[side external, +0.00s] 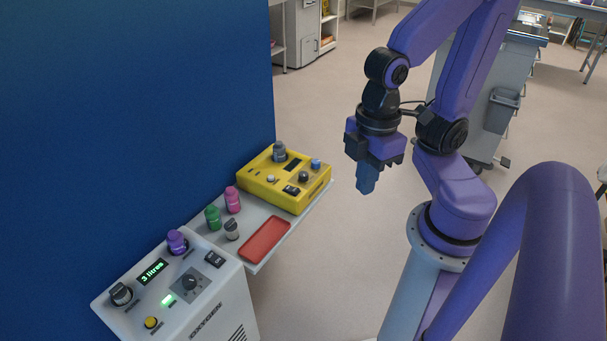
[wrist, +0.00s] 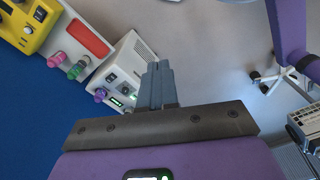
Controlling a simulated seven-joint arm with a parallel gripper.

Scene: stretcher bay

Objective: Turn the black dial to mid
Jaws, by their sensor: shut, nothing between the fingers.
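A black dial (side external: 190,283) sits on a dark square plate on the sloped top of the white unit (side external: 236,305), at the lower left of the side view. Its pointer setting is too small to read. The unit's green display (side external: 153,272) reads "3 litres". The fingers also show in the wrist view (wrist: 158,68).
A purple-capped knob (side external: 177,242), a dark knob (side external: 121,294) and a yellow button (side external: 151,322) surround the dial. A blue wall (side external: 120,120) stands behind.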

